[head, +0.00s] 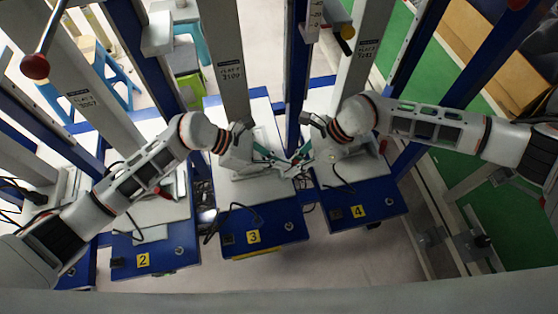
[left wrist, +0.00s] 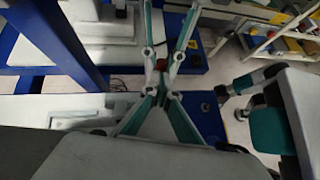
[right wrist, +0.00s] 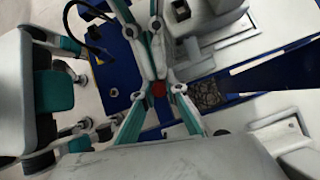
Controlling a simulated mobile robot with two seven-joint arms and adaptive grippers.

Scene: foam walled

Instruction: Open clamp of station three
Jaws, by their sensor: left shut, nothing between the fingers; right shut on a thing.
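Station three (head: 265,222) is the middle blue base with a pale top and a yellow "3" label. Both grippers meet near its upper right corner, close to station four. My left gripper (head: 284,160) is shut and empty. My right gripper (head: 303,163) is shut close beside it. In the right wrist view a small red piece (right wrist: 158,90), apparently the clamp's handle, shows between the right gripper's fingers. A similar red spot (left wrist: 162,65) shows between the left fingers; I cannot tell what it belongs to. The rest of the clamp is hidden by the grippers.
Station two (head: 180,251) stands to the left and station four (head: 385,205) to the right. Grey upright columns (head: 229,75) and blue posts (head: 296,60) rise around the work area. A red ball knob (head: 35,66) is at upper left. Floor is clear in front of the stations.

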